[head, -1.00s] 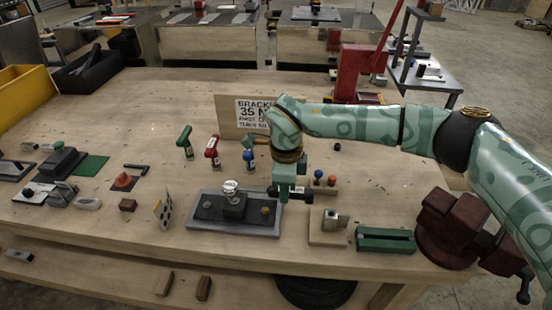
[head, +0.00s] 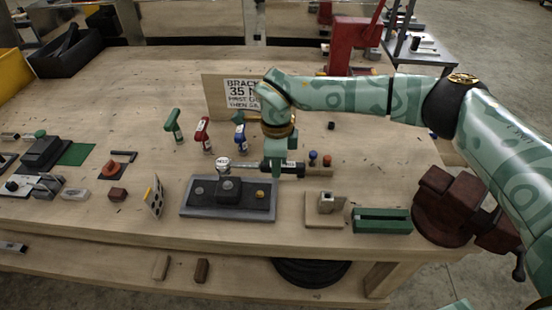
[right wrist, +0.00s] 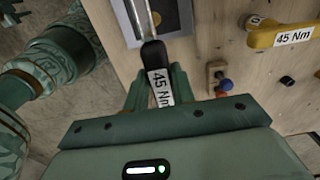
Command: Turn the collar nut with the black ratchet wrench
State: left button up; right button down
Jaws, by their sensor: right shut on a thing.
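My right gripper (head: 288,168) is shut on the black handle of the ratchet wrench (head: 268,166). In the right wrist view the handle (right wrist: 155,62) sits between the fingers, with a white "45 Nm" label. The wrench lies roughly level, its bright shaft pointing left to a silver head (head: 223,164). The head shows just behind or above the collar nut (head: 227,184), apart from it in the picture; its height is hard to judge. The nut sits on a dark block on a grey plate (head: 185,211). My left gripper is out of view.
Green (head: 173,126), red (head: 204,134) and blue (head: 240,138) handled tools stand behind the plate. A green block (head: 382,226) and dark red vise (head: 447,208) stand right.

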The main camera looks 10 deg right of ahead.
notch_tip(320, 180, down, 5)
jog(key=shift+f+b, duration=0.15)
jog(key=shift+b, duration=0.7)
jog(key=s+a+m+p, duration=0.1)
jog(key=s+m+p, duration=0.1)
jog(key=s+p, duration=0.1)
jog(key=s+a+m+p, duration=0.1)
jog(key=m+p, duration=0.1)
jog(key=shift+s+a+r, duration=0.15)
jog(key=shift+a+r, duration=0.15)
jog(key=s+a+f+m+b, duration=0.1)
jog(key=s+a+m, duration=0.1)
jog(key=a+m, duration=1.5)
jog(key=shift+a+m, duration=0.35)
jog(key=shift+m, duration=0.05)
